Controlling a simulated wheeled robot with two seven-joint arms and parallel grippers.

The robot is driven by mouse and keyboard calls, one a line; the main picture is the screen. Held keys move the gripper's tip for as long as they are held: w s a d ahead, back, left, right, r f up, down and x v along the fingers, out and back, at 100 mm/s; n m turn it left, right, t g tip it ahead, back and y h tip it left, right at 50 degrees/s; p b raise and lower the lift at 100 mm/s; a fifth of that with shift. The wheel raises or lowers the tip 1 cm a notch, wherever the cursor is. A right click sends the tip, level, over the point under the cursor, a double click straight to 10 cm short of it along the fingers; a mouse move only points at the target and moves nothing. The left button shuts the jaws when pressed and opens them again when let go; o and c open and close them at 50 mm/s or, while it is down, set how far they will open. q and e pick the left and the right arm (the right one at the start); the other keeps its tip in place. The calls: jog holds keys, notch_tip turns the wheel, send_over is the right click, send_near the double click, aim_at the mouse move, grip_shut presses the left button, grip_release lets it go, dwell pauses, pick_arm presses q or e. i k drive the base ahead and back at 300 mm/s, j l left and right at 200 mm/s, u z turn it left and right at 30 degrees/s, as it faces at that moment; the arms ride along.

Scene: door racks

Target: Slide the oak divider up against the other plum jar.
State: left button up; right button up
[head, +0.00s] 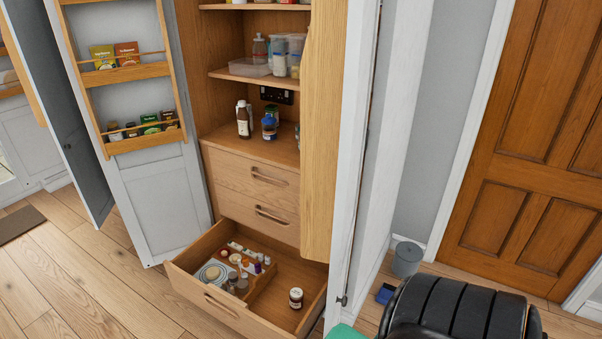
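The oak divider (262,281) stands in the open bottom drawer (205,297), running from front to back. Several small jars and bottles crowd the space to its left. A dark jar with a white label (296,298), which looks like a plum jar, stands alone to its right, near the drawer's front right corner. A clear gap lies between the divider and this jar. I cannot pick out another plum jar among the crowded items. Neither of my grippers is in view.
Two closed drawers (255,187) sit above the open one. The left door with racks (140,140) and a pale door (378,150) on the right stand open. A grey bin (406,259) is on the floor. A black ribbed shape (455,308) fills the lower right.

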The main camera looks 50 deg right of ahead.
aim_at(261, 281)
jog(key=z, duration=1.3)
jog(key=i+j, duration=0.25)
jog(key=i+j+z, duration=0.1)
jog(key=j, duration=0.4)
jog(key=i+j, duration=0.3)
jog(key=i+j+z, duration=0.15)
jog(key=j, duration=0.3)
jog(key=i, duration=0.1)
